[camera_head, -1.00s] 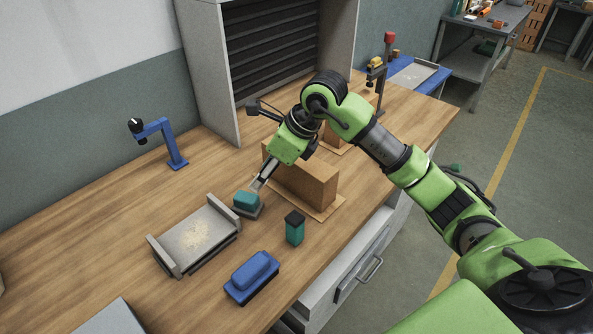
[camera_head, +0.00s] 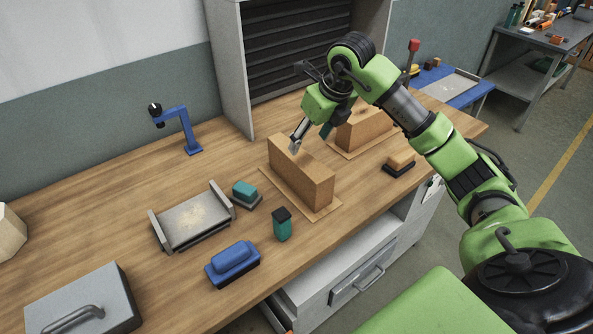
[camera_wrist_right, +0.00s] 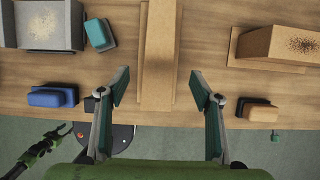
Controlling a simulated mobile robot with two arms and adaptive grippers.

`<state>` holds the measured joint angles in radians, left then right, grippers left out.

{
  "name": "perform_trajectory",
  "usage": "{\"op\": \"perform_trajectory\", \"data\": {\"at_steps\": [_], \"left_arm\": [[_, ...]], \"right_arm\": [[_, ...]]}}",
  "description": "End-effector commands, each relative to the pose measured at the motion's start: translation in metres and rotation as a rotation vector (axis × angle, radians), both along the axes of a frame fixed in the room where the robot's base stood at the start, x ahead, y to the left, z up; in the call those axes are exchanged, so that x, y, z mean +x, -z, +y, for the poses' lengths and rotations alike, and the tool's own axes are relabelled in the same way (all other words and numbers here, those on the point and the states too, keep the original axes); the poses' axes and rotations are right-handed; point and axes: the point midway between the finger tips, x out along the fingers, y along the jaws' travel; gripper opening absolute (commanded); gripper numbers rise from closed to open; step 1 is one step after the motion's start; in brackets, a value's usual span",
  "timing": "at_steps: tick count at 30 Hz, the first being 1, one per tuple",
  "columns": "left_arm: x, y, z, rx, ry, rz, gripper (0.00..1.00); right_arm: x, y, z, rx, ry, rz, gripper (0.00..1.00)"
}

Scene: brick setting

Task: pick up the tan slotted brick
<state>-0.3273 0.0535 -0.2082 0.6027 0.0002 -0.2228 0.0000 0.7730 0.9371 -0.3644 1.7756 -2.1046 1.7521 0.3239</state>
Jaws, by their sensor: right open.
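A long tan brick-like block (camera_head: 300,175) stands on a thin tan mat on the bench; it also shows in the right wrist view (camera_wrist_right: 158,50). A second tan block (camera_head: 362,130) stands behind it to the right, partly hidden by my arm; its top is speckled in the wrist view (camera_wrist_right: 285,42). I cannot make out a slot in either.
A small tan block on a dark base (camera_head: 400,162) lies right. A blue stand (camera_head: 178,125) is at the back.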

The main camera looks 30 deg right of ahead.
Motion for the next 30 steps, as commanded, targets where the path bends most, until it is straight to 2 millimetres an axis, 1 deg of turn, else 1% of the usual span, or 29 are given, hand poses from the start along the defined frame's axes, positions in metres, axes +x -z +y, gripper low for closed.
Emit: {"op": "perform_trajectory", "data": {"at_steps": [1,3,6,8,11,14,16,19,21,24,27,30], "left_arm": [[0.016,-0.004,0.008,0.009,0.001,-0.022,0.4],[0.036,-0.009,0.02,0.021,0.003,-0.052,0.4],[0.057,-0.015,0.033,0.035,-0.001,-0.079,0.4],[0.061,-0.016,0.037,0.04,-0.002,-0.084,0.4],[0.058,-0.017,0.037,0.04,-0.002,-0.079,0.4],[0.043,-0.018,0.031,0.034,-0.003,-0.061,0.4],[0.032,-0.022,0.024,0.025,-0.002,-0.044,0.4],[0.021,-0.031,0.015,0.016,0.0,-0.029,0.4],[0.02,-0.035,0.013,0.015,0.003,-0.027,0.4],[0.022,-0.037,0.014,0.015,0.003,-0.03,0.4],[0.026,-0.038,0.016,0.017,0.003,-0.035,0.4],[0.034,-0.038,0.018,0.02,0.003,-0.046,0.4]], "right_arm": [[0.003,0.011,0.002,0.002,-0.001,0.008,0.59],[0.009,0.024,0.002,0.003,-0.002,0.007,0.59],[0.016,0.041,0.003,0.003,-0.002,0.004,0.59],[0.019,0.049,0.003,0.002,-0.002,0.004,0.59],[0.023,0.057,0.003,0.002,-0.003,0.002,0.59],[0.025,0.062,0.003,0.001,-0.004,0.002,0.59],[0.025,0.069,0.003,0.002,-0.004,0.005,0.59],[0.028,0.083,0.003,0.004,-0.003,0.007,0.59],[0.031,0.094,0.004,0.003,-0.004,0.005,0.59],[0.036,0.105,0.003,0.003,-0.003,0.002,0.59],[0.039,0.111,0.003,0.0,-0.004,0.001,0.59],[0.039,0.112,0.003,-0.001,-0.004,0.0,0.59]]}}
